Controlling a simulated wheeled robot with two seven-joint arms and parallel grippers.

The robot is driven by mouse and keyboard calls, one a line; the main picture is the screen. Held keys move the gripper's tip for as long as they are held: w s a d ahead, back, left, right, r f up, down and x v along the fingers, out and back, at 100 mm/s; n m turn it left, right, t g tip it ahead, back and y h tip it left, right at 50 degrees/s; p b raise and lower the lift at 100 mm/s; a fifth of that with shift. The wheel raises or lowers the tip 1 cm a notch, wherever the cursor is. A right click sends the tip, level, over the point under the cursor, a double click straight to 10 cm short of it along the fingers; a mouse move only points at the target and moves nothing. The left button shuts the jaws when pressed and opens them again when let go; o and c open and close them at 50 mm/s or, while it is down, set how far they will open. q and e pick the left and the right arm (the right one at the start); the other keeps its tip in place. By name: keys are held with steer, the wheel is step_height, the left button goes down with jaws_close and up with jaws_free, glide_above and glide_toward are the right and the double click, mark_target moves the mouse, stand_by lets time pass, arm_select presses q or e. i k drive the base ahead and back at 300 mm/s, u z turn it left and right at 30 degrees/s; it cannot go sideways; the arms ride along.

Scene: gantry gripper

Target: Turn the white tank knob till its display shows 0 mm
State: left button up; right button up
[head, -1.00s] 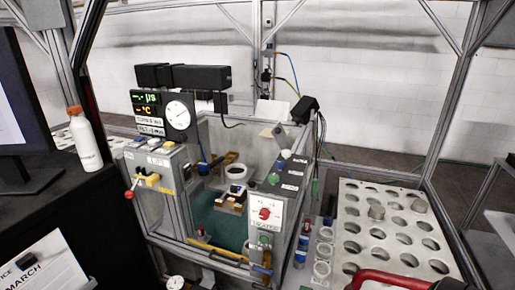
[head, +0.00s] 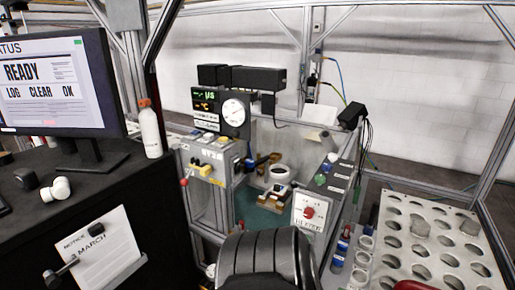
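The tank (head: 262,218) with teal liquid stands at the middle of the head view. Above its back left is a dark display panel (head: 205,100) with green and orange characters, too small to read, beside a round white dial (head: 233,112). A white plate (head: 307,213) with a red knob is on the tank's front right. A small round white part (head: 210,271) shows low at the tank's front left; I cannot tell whether it is the white knob. A dark ribbed rounded part, seemingly my arm, covers the bottom middle. No gripper fingers show.
A black desk (head: 110,192) at left holds a monitor (head: 55,85), a white bottle (head: 150,132) and small white and black pieces. A metal plate with holes (head: 437,225) is at right. Metal frame posts (head: 159,45) surround the tank. A red handle (head: 412,286) shows at the bottom edge.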

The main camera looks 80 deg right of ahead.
mark_target(333, 157)
steer(key=u, duration=0.15)
steer(key=k, duration=1.05)
steer(key=z, duration=1.9)
